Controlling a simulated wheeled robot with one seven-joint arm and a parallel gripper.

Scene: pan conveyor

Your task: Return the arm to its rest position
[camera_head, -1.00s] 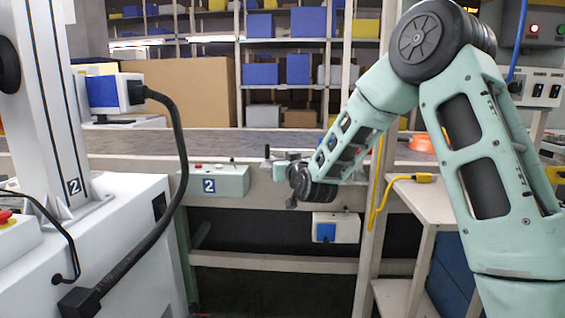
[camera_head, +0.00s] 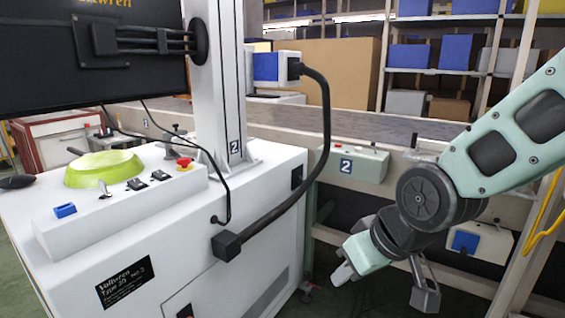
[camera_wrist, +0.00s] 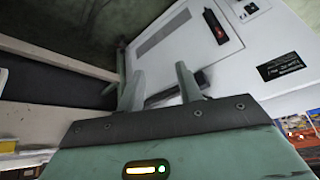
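My gripper (camera_head: 386,282) hangs low at the lower right of the head view, in front of the conveyor frame. My pale green arm (camera_head: 515,135) comes in from the right edge and slopes down to a dark round joint above it. The two fingers are apart with nothing between them. In the wrist view my gripper (camera_wrist: 158,82) also shows two separated, empty fingers, with the white machine cabinet beyond them. My arm's base is out of view.
A white machine cabinet (camera_head: 150,235) with a lime-green bowl-like thing (camera_head: 103,168) on top stands at the left. A black cable (camera_head: 327,125) loops beside the cabinet. Shelves stand behind.

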